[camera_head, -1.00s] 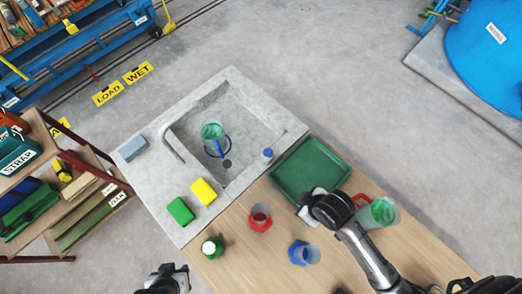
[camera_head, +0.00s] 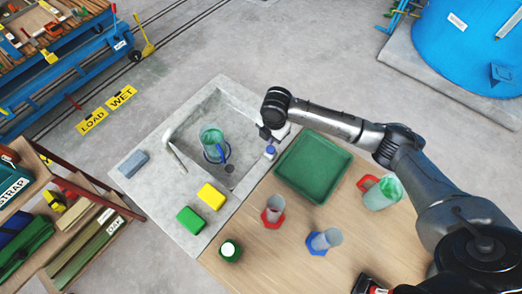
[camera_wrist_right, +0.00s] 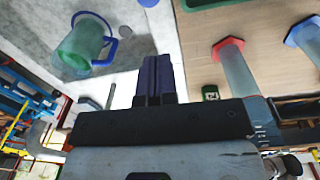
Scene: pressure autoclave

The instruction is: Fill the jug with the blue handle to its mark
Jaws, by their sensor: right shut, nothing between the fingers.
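The clear, green-tinted jug with the blue handle (camera_head: 210,137) stands in the grey sink basin (camera_head: 236,112). It also shows at upper left in the right wrist view (camera_wrist_right: 80,46). Its mark and water level cannot be made out. The grey tap spout (camera_head: 177,157) is at the basin's left edge. My left gripper is not in view.
A green tray (camera_head: 313,168), a red-handled jug (camera_head: 383,193), red-based (camera_head: 273,210) and blue-based (camera_head: 325,240) cylinders and a green bottle (camera_head: 230,251) stand on the wooden counter. Yellow (camera_head: 211,196) and green (camera_head: 190,220) sponges and a blue-grey block (camera_head: 133,163) lie around the sink.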

